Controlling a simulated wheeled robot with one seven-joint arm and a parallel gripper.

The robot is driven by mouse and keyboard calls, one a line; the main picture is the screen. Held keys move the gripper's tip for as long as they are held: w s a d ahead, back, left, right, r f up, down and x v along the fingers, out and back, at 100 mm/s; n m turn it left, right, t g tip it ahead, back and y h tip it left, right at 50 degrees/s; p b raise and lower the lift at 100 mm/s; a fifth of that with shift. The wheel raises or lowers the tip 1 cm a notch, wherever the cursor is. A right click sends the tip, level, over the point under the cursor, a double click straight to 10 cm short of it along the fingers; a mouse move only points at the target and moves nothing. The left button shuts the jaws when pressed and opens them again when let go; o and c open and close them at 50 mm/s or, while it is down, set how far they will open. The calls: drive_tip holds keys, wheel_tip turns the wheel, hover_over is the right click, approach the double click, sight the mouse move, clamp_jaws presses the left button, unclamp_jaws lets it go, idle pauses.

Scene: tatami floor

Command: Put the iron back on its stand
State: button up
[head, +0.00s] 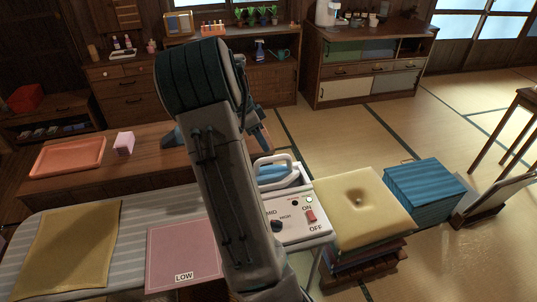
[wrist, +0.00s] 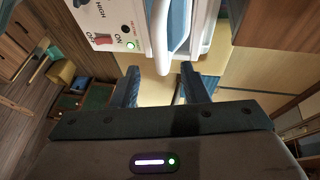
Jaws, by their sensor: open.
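The iron (head: 272,172), with a white looped handle and blue body, is at the back of the white control panel (head: 302,228) on the ironing board. Its white and blue part also shows in the wrist view (wrist: 180,22), just beyond my fingertips. My gripper (wrist: 160,70) is open, and nothing is visibly held between its dark blue fingers. In the head view my arm hides much of the gripper and part of the iron. I cannot tell whether the iron rests fully in a stand. The panel has a red ON/OFF switch (head: 310,215) and a lit lamp.
A yellow cloth (head: 70,245) and a pink cloth (head: 180,255) marked LOW lie on the striped board (head: 120,210). An orange tray (head: 68,156) is on the wooden table behind.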

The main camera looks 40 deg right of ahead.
drive_tip(key=s+a+r+n+t+y, duration=0.1)
drive_tip(key=s+a+r+n+t, duration=0.1)
drive_tip(key=a+r+n, duration=0.5)
drive_tip(key=s+a+n+t+y, duration=0.15)
drive_tip(key=a+n, duration=0.35)
drive_tip(key=a, duration=0.7)
drive_tip(key=s+a+n+t, duration=0.3)
drive_tip(key=s+a+n, duration=0.8)
drive_tip(key=a, duration=0.1)
drive_tip(key=shift+s+a+f, duration=0.2)
drive_tip(key=shift+s+a, duration=0.1)
drive_tip(key=shift+a, duration=0.1)
drive_tip(key=shift+t, duration=0.25)
